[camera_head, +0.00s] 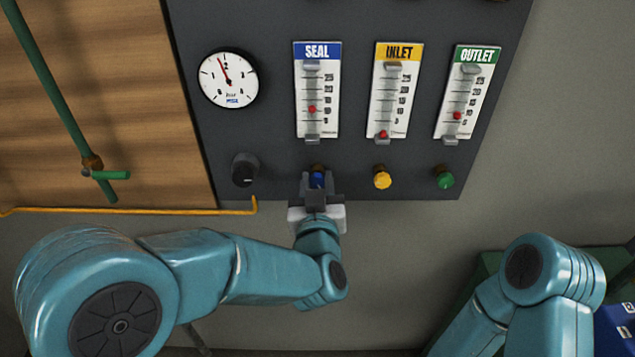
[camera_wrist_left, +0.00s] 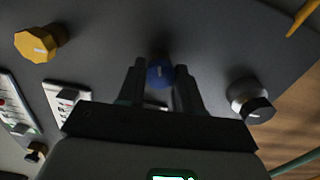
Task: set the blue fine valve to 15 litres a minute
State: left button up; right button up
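The blue fine valve (camera_head: 317,180) is a small knob under the SEAL flowmeter (camera_head: 303,90) on the dark panel. The red float of that meter (camera_head: 312,109) sits near the 10 mark. My left gripper (camera_head: 317,178) is at the valve, one finger on each side. In the left wrist view the blue valve (camera_wrist_left: 160,74) shows between the two dark fingers (camera_wrist_left: 160,76), its pale mark towards the camera. Whether the fingers press on it or leave a thin gap is unclear. My right gripper is out of view; only part of its arm shows at lower right.
A black knob (camera_head: 244,170) is left of the valve, a yellow knob (camera_head: 382,177) and a green knob (camera_head: 444,178) are right. The INLET (camera_head: 392,90) and OUTLET (camera_head: 466,92) meters and a round gauge (camera_head: 228,78) are above. A yellow pipe (camera_head: 130,211) runs at lower left.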

pick_arm(q)
jog(key=c, duration=0.3)
jog(key=n+b, duration=0.1)
jog(key=b, duration=0.2)
jog(key=n+b, duration=0.2)
jog(key=b, duration=0.1)
jog(key=shift+f+n, duration=0.25)
jog(key=shift+n, duration=0.05)
jog(key=shift+r+n+b, duration=0.25)
jog(key=shift+n+b, duration=0.15)
jog(key=shift+b, duration=0.05)
jog(key=o, duration=1)
jog(key=shift+a, duration=0.1)
